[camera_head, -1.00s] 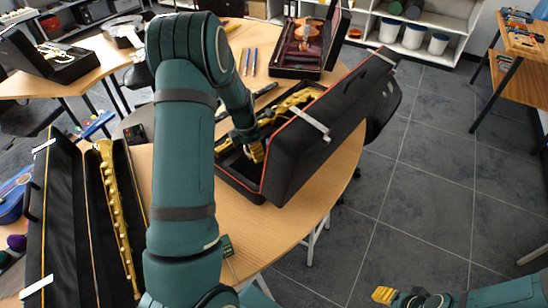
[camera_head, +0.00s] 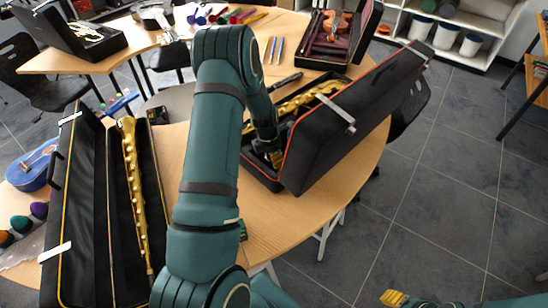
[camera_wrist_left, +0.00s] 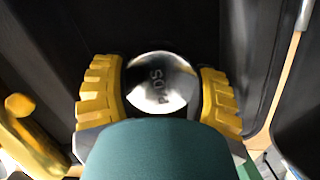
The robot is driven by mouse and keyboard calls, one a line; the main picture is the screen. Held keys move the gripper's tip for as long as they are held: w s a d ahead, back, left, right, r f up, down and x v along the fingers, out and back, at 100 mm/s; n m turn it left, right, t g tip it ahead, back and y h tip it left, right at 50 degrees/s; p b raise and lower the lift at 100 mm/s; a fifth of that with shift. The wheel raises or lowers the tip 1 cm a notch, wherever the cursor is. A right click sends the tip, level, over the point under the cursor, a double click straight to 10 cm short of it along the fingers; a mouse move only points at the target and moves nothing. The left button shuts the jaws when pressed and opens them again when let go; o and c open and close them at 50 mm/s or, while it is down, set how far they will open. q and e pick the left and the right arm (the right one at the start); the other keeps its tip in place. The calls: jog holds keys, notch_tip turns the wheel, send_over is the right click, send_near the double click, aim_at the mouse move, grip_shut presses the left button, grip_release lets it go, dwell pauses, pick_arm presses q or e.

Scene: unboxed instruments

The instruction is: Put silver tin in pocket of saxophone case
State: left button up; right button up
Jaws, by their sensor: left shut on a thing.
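The silver tin (camera_wrist_left: 160,82) is round and shiny, with letters on its lid. In the left wrist view it sits between the yellow fingers of my left gripper (camera_wrist_left: 160,92), which is shut on it. The head view shows my left gripper (camera_head: 275,158) low inside the near end of the open saxophone case (camera_head: 355,125). Dark case lining surrounds the tin in the wrist view; I cannot tell whether it touches the pocket. A gold saxophone (camera_head: 300,98) lies in the case. My right gripper (camera_head: 394,298) is low at the right, away from the table, its opening unclear.
The case's raised lid stands to the right of my left gripper. Another open case (camera_head: 108,220) with a long gold instrument (camera_head: 134,190) lies at the left. A violin case (camera_head: 325,60) and pens (camera_head: 275,48) are farther back. Floor at the right is clear.

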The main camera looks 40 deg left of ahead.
aim_at(269, 157)
pick_arm(q)
jog(key=shift+f, duration=0.1)
jog(key=o, duration=0.9)
jog(key=shift+r, duration=0.35)
jog(key=r, duration=0.3)
jog(key=s+r+p, duration=0.1)
jog(key=r, duration=0.3)
jog(key=r+p, duration=0.1)
jog(key=r, duration=0.3)
jog(key=shift+s+a+r, duration=0.25)
jog(key=shift+s+a, duration=0.05)
jog(key=shift+a, duration=0.1)
